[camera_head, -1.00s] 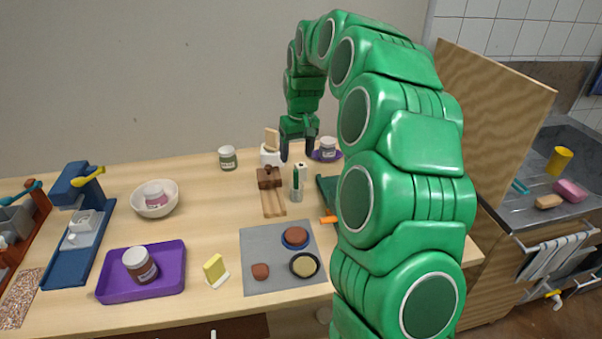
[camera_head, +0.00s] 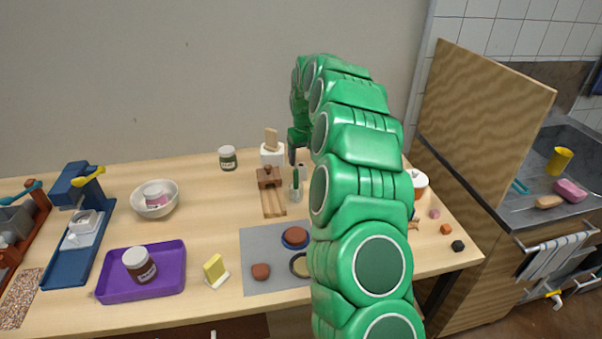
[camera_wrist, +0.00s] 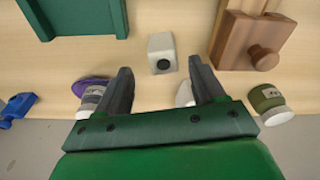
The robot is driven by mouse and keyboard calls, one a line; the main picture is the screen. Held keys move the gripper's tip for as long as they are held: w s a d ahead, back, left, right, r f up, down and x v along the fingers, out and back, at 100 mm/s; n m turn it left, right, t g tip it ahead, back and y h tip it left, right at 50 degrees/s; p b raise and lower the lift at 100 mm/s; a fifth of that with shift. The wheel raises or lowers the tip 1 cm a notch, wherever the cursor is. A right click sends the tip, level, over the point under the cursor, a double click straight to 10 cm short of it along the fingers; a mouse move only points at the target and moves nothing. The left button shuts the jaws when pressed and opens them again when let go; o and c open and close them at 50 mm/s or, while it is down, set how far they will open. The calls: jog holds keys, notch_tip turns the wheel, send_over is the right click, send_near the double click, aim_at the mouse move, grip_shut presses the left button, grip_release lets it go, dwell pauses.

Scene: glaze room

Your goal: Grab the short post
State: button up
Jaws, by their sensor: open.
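The short post (camera_wrist: 161,46) is pale, with a dark round spot on its end. In the wrist view it stands just beyond my fingertips, roughly centred between them and apart from both. My gripper (camera_wrist: 160,66) is open and empty. In the head view my gripper (camera_head: 299,150) shows behind the post, partly hidden by my arm.
The knobbed block (camera_wrist: 245,42) and a green object (camera_wrist: 85,18) flank the post. A jar on a purple saucer (camera_wrist: 90,98) and a green jar (camera_wrist: 268,104) stand nearer the wall. A grey mat (camera_head: 262,245) lies in front. A wooden panel (camera_head: 470,110) rises at right.

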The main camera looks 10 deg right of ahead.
aim_at(301, 165)
jog(key=shift+w+a+f, duration=0.15)
jog(key=shift+w+f, duration=0.05)
jog(key=shift+f, duration=1.1)
jog(key=shift+w+a+f, duration=0.1)
jog(key=shift+w+f, duration=0.1)
jog(key=shift+f, duration=1.05)
jog(key=shift+c, duration=0.5)
jog(key=c, duration=1)
jog(key=shift+r, duration=0.15)
jog(key=shift+r, duration=1.55)
jog(key=shift+s+r, duration=0.5)
jog(key=shift+s+a+r, duration=0.1)
jog(key=shift+s+r, duration=1.35)
jog(key=shift+s, duration=0.7)
jog(key=shift+s+a+r, duration=0.1)
jog(key=shift+s+r, duration=1.35)
jog(key=shift+s, duration=0.75)
jog(key=shift+s+a+r, duration=0.1)
jog(key=shift+s+r, duration=1.35)
jog(key=shift+s, duration=0.7)
